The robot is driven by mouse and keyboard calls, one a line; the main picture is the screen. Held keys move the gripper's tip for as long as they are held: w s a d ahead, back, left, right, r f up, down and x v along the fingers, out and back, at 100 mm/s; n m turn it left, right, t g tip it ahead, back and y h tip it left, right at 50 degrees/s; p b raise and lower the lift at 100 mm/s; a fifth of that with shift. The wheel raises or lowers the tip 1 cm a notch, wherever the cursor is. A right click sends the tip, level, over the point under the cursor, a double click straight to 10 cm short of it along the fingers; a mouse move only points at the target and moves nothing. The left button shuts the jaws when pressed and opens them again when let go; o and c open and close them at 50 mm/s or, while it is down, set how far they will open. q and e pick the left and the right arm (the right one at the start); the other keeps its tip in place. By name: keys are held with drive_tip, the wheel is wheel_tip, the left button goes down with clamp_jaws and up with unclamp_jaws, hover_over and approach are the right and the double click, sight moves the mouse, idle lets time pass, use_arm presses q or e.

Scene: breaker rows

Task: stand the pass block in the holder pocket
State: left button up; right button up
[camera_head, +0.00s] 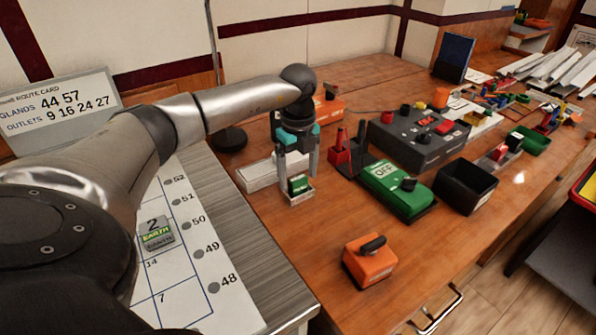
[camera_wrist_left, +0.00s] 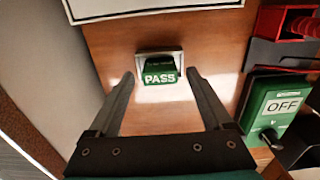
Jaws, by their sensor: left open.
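The pass block (camera_wrist_left: 159,76) is green with a dark top and white PASS lettering. It appears seated in the pale holder (camera_wrist_left: 178,56), whose rim shows behind it and at its sides. In the head view the block (camera_head: 299,184) stands upright in the small white holder (camera_head: 301,198) on the wooden bench. My left gripper (camera_head: 298,170) is open just above and around the block. In the left wrist view its two fingers (camera_wrist_left: 160,76) are spread to either side, apart from the block. My right gripper is not in view.
A white slab (camera_head: 257,175) lies just left of the holder. A red holder (camera_head: 340,150), a green OFF box (camera_head: 396,188) and a dark control box (camera_head: 418,138) stand to the right. An orange block (camera_head: 369,262) sits in front. Bare bench lies between.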

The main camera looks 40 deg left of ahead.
sight(298, 178)
use_arm(q)
drive_tip(key=shift+r, duration=0.4)
wheel_tip(298, 178, up, 12)
drive_tip(key=p, duration=0.4)
drive_tip(key=shift+f, duration=0.2)
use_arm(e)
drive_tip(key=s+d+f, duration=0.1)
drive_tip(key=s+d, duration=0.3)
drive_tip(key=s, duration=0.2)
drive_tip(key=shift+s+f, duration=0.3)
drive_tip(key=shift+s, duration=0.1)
